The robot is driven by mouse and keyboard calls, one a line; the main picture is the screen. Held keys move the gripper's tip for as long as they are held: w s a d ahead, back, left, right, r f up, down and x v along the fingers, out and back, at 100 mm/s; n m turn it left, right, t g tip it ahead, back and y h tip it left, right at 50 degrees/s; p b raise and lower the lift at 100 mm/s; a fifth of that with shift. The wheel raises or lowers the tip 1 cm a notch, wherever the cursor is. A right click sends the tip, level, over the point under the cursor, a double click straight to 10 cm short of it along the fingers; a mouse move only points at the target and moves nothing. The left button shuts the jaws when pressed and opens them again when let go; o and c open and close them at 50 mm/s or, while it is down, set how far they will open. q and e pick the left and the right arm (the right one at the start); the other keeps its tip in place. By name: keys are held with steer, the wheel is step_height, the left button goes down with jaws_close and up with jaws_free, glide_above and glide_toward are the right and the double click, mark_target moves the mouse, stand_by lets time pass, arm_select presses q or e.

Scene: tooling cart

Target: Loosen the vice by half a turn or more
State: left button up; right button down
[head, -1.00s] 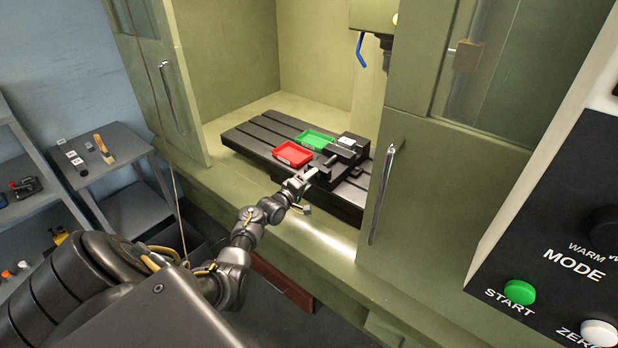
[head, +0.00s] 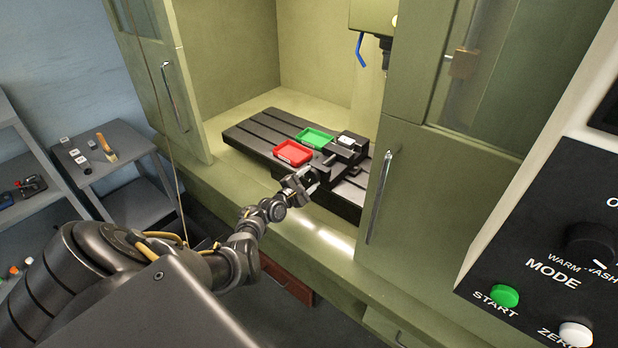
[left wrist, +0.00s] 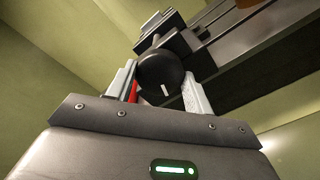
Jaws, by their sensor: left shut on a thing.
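The vice (head: 345,150) is dark with a lighter block between its jaws, and sits on the slotted machine table inside the open green enclosure. My left gripper (head: 308,178) is at the front end of the vice. In the left wrist view the vice's round black knob (left wrist: 161,72) with a white mark lies between the two fingers of my left gripper (left wrist: 163,90). The gripper is shut on this knob. The vice body (left wrist: 168,32) shows behind the knob. My right gripper is not in view.
A red tray (head: 293,153) and a green tray (head: 315,138) lie on the machine table (head: 262,130) left of the vice. A door with a handle (head: 381,195) stands close on the right. A control panel (head: 560,240) is at far right.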

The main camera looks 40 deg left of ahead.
arm_select(q)
steer(key=shift+n+p, duration=0.45)
steer(key=shift+n, duration=1.85)
steer(key=o, duration=1)
steer(key=shift+c, duration=0.2)
steer(key=shift+s, duration=0.1)
steer(key=s, duration=1)
steer(key=shift+s+d, duration=0.15)
steer(key=shift+s, duration=0.2)
